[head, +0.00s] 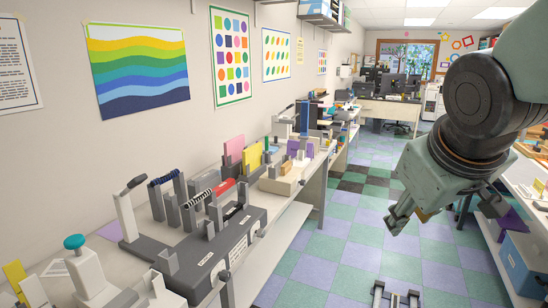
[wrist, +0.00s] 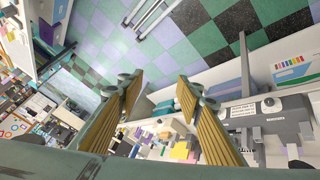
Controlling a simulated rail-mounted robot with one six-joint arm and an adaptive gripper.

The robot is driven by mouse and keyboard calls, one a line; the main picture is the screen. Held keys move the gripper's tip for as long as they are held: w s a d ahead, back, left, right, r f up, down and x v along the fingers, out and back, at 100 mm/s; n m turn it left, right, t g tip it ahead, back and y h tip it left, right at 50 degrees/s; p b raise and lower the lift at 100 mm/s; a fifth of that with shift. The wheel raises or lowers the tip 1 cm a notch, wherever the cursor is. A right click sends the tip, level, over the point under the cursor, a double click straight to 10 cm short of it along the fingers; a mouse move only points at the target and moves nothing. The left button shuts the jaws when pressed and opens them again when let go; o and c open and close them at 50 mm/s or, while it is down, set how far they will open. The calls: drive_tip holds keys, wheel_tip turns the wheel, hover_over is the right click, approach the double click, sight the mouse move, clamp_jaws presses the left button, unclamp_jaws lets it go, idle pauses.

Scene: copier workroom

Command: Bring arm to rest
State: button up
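My arm comes in from the upper right of the head view, and my gripper (head: 407,212) hangs over the checkered aisle floor, clear of both benches. In the wrist view my gripper (wrist: 158,84) shows two fingers with yellow ribbed pads. They are spread apart with nothing between them, so it is open and empty. Floor tiles and the bench with its devices lie beyond the fingers.
The left bench (head: 283,237) carries a grey binding device (head: 232,238) and a white lever device (head: 86,270). A blue box (head: 522,262) sits on the right side. The aisle floor (head: 350,252) is mostly free, with floor rails (head: 396,292) at the front.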

drive_tip(key=s+a+m+g+y, duration=0.1)
drive_tip(key=s+a, duration=0.2)
drive_tip(key=s, duration=0.8)
drive_tip(key=s+a+f+m+g, duration=0.1)
drive_tip(key=s+a+m+g, duration=0.1)
drive_tip(key=s, duration=0.9)
drive_tip(key=shift+s+a+y, duration=0.35)
drive_tip(key=shift+a+y, duration=0.05)
drive_tip(key=shift+a, duration=0.15)
